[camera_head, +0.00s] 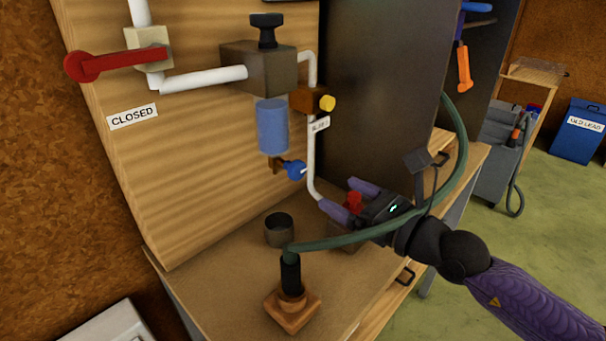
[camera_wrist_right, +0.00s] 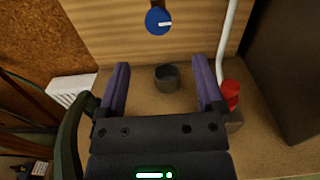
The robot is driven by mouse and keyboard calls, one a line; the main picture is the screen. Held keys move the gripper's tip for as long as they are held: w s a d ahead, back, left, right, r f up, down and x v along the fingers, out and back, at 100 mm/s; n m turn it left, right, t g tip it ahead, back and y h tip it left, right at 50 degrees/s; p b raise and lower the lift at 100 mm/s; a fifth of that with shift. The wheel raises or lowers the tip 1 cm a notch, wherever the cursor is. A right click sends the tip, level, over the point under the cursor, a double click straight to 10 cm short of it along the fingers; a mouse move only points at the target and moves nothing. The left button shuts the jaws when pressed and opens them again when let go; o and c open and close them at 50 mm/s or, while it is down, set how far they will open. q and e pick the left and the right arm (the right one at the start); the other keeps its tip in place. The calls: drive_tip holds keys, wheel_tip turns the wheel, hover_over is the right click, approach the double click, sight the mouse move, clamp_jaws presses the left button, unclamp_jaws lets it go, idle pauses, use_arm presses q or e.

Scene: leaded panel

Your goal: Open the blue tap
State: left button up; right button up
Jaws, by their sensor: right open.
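The blue tap (camera_head: 295,170) is a small round knob on a brass fitting below the blue cylinder (camera_head: 272,127) on the wooden panel. In the right wrist view the blue tap (camera_wrist_right: 158,21) shows at the top as a round knob with a white mark. My right gripper (camera_head: 344,197) is open and empty, below and to the right of the blue tap, apart from it. In the wrist view its two purple fingers (camera_wrist_right: 162,75) are spread, with the tap beyond them. My left gripper is not in view.
A dark cup (camera_head: 279,230) stands on the bench under the tap. A red knob (camera_head: 354,201) is close to my right gripper. A green hose (camera_head: 340,240) crosses in front of my right gripper. A red lever (camera_head: 90,66) sits above a "CLOSED" label (camera_head: 132,117).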

sight(300, 172)
drive_tip(key=b+x, duration=0.1)
drive_tip(key=x, duration=0.7)
drive_tip(key=shift+w+a+f+b, duration=0.15)
drive_tip(key=shift+a+b, duration=0.1)
drive_tip(key=shift+b, duration=0.05)
drive_tip(key=shift+w+a, duration=0.2)
drive_tip(key=shift+a, duration=0.05)
clamp_jaws()
